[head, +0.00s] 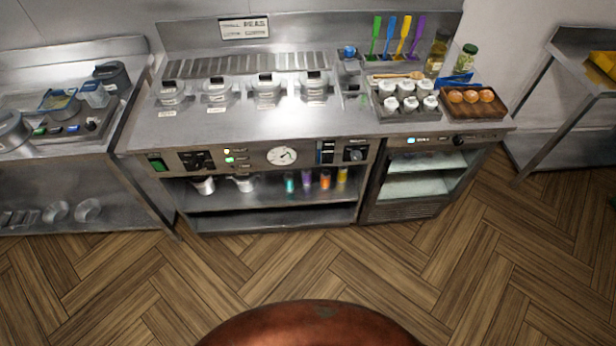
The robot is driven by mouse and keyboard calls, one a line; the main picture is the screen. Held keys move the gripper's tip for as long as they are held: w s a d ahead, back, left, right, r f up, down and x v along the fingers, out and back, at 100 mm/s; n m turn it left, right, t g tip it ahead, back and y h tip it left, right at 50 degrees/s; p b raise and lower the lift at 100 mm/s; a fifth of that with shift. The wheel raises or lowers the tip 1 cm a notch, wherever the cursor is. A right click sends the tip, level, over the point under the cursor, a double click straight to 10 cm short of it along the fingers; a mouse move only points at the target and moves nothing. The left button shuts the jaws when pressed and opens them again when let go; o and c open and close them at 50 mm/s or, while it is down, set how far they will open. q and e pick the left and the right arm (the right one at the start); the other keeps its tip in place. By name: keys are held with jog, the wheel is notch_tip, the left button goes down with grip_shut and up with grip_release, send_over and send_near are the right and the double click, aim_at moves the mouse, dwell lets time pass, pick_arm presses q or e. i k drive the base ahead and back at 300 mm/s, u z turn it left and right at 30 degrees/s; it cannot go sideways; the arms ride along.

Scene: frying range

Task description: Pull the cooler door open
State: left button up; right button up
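The cooler (404,210) is built in under the right end of the steel counter, with a dark grille at its base. Its front (418,186) shows pale shelves inside, seemingly through a glass door in a dark frame. The door looks shut, flush with the counter front, but the glass and any handle are too small to make out clearly. A control strip with a small blue display (411,141) and a dark knob (457,141) sits above it. Neither of my grippers is in view.
The steel counter (260,120) carries lidded containers, white bottles and a wooden tray of brown round items (472,100). An open shelf (255,199) with cups lies left of the cooler. A side table (562,100) stands at right. The wooden floor (480,250) before the cooler is clear.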

aim_at(382, 167)
jog(key=z, duration=1.3)
jog(key=k, duration=0.5)
jog(key=u, duration=0.9)
jog(key=i, duration=1.2)
jog(key=z, duration=0.25)
